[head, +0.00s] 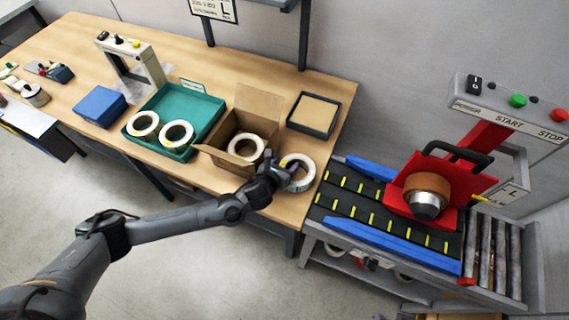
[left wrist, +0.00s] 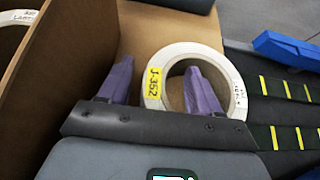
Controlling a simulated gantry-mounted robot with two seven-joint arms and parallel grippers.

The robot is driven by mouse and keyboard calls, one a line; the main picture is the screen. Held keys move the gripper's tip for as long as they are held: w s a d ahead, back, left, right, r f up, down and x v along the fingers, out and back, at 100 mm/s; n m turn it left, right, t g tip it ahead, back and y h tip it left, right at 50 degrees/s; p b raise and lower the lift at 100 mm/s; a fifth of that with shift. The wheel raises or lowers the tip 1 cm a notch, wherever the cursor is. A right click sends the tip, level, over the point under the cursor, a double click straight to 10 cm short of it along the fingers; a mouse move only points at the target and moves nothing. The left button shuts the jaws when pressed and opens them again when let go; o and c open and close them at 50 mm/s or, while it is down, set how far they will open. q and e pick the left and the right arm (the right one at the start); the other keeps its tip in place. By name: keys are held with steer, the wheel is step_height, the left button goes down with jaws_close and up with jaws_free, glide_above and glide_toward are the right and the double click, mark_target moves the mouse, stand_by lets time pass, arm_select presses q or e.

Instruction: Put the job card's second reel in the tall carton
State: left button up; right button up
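A white label reel (head: 298,172) lies flat on the bench near its right end. In the left wrist view the reel (left wrist: 232,75) carries a yellow tag reading J-352. My left gripper (head: 283,170) is open over it. In the left wrist view the gripper's (left wrist: 159,68) right purple finger is in the reel's core and the left finger is outside, with the reel's wall between them and a gap at the left. An open brown carton (head: 222,160) stands just left of the reel, with another white reel (head: 246,147) inside. My right gripper is out of view.
A green tray (head: 198,105) with two reels lies left of the carton. A shallow dark-rimmed tray (head: 314,115) is behind the reel. A blue box (head: 101,106) sits farther left. A conveyor (head: 380,215) with a red machine head (head: 410,185) stands right of the bench.

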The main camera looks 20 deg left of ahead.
arm_select(q)
steer(key=shift+r, duration=0.15)
steer(key=shift+s+r, duration=0.25)
steer(key=shift+s, duration=0.25)
steer(key=v, duration=1)
steer(key=s+d+n+g+h, duration=0.1)
steer(key=s+d+n+g, duration=0.2)
steer(key=n, duration=0.5)
steer(key=s+d+n+g, duration=0.1)
steer(key=s+d+n, duration=0.3)
steer(key=s+n, duration=0.25)
steer(key=s+a+n+g, duration=0.2)
steer(key=s+n, duration=0.3)
steer(key=n, duration=0.6)
steer(key=shift+a+p, duration=0.45)
steer(key=shift+a, duration=0.15)
steer(key=s+a+n, duration=0.1)
steer(key=s+n, duration=0.1)
steer(key=s+a+f+n+g, duration=0.1)
steer(key=s+a+n, duration=0.1)
steer(key=n, duration=0.1)
steer(key=s+a+n+g+y, duration=0.1)
steer(key=s+a+n, duration=0.1)
steer(key=shift+s+f+n, duration=0.2)
steer(key=shift+s+n, duration=0.05)
steer(key=shift+n, duration=0.1)
steer(key=shift+c, duration=0.9)
steer(key=shift+s+a+n, duration=0.35)
steer(key=shift+s+n, duration=0.05)
steer(key=shift+n, duration=0.1)
